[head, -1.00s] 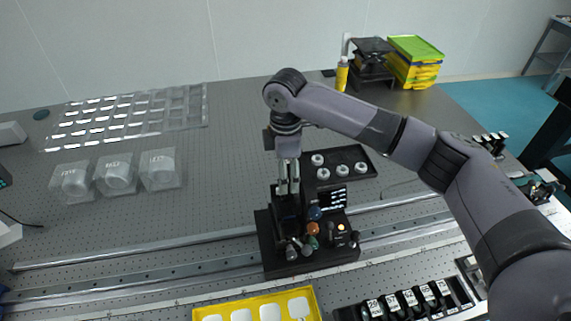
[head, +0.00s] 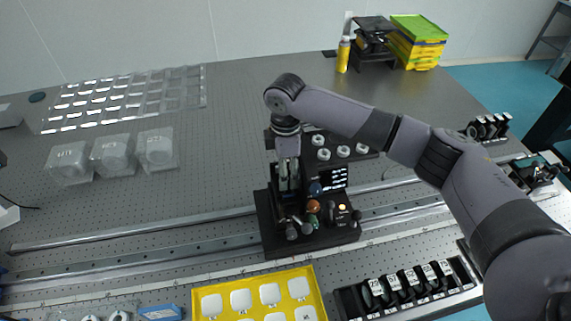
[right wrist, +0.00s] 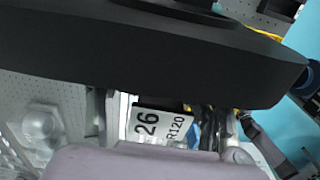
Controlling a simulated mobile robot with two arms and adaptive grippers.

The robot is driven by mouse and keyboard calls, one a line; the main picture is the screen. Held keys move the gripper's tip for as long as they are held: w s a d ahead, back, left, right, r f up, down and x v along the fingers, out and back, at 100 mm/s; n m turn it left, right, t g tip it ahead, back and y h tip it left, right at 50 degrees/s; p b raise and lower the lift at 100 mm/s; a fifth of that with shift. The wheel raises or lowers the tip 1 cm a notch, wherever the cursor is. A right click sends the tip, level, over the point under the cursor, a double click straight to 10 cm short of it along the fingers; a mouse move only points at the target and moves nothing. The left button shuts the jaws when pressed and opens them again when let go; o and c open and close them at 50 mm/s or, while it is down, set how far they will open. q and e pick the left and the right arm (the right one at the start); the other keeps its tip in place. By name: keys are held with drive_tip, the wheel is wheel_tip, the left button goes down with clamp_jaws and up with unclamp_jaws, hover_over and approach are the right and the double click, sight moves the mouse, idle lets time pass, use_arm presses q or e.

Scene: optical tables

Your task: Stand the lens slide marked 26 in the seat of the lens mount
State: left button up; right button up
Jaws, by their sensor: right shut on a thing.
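My right gripper (head: 288,180) points down over the left part of a black device with coloured knobs (head: 312,238), which seems to be the lens mount. In the right wrist view the gripper is shut on the lens slide marked 26 (right wrist: 147,124). Its white label reads 26 and R120, and the rest of the slide is mostly hidden. In the head view the slide cannot be made out between the fingers. The seat is hidden behind the gripper, so I cannot tell whether the slide touches it. My left gripper is not seen.
A black rack (head: 372,309) with several labelled slides stands at the front right. A yellow tray (head: 318,290) lies in front of the device. A black tray with white rings (head: 343,151) is behind it. A long metal rail (head: 130,239) crosses the table. Clear boxes (head: 112,155) stand left.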

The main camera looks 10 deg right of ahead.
drive_tip(key=shift+f, duration=0.35)
idle(0.6)
drive_tip(key=o, duration=1.4)
drive_tip(key=shift+r+p, duration=1.35)
drive_tip(key=shift+p, duration=0.1)
drive_tip(key=shift+r, duration=3.65)
